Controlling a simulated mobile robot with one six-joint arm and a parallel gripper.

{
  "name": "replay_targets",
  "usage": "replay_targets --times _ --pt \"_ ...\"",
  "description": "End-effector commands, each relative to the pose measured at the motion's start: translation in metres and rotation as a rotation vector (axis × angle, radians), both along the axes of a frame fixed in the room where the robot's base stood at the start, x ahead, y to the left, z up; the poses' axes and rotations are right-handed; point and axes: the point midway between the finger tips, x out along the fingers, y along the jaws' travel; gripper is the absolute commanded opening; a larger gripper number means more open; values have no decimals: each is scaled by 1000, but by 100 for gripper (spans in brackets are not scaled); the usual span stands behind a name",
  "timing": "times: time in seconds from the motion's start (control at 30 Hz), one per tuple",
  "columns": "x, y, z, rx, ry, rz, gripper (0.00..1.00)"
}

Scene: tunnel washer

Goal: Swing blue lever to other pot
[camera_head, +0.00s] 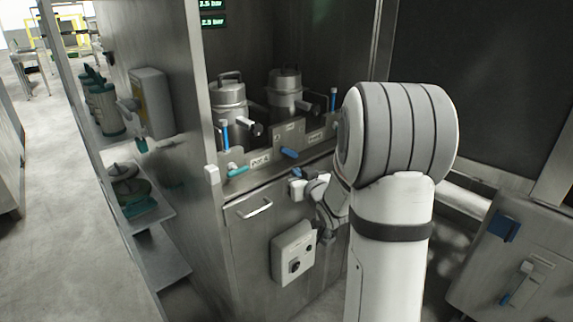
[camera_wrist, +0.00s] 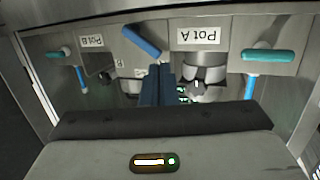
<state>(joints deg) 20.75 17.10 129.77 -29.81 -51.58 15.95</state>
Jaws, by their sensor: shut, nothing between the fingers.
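The blue lever (camera_head: 289,153) sits on the steel front panel between the Pot A label (camera_head: 260,160) and the Pot B label (camera_head: 316,135). In the wrist view the blue lever (camera_wrist: 141,41) lies slanted, beside the Pot A label (camera_wrist: 198,37); the Pot B label (camera_wrist: 91,41) is farther left. I cannot tell which end is its pivot. The two steel pots (camera_head: 229,97) and (camera_head: 285,88) stand behind the panel. My gripper (camera_head: 297,187) is just below the lever in the head view. Its dark blue fingers (camera_wrist: 158,84) are shut and empty, close to the lever; contact is unclear.
A teal handle (camera_head: 237,171) sticks out near Pot A; another teal handle (camera_wrist: 60,53) is near the Pot B label. Upright blue handles (camera_head: 224,135) and (camera_head: 333,98) flank the pots. Below are a drawer handle (camera_head: 254,208) and a switch box (camera_head: 293,252).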

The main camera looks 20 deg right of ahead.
Motion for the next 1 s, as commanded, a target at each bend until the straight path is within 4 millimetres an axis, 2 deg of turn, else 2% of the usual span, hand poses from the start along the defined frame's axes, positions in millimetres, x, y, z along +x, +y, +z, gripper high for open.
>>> replay_targets --times 0.6,0.8,1.0 --pt "91 3 -16 -1 -1 -1 0" --pt "108 4 -18 1 0 -1 0" --pt "113 4 -17 1 1 -2 0"
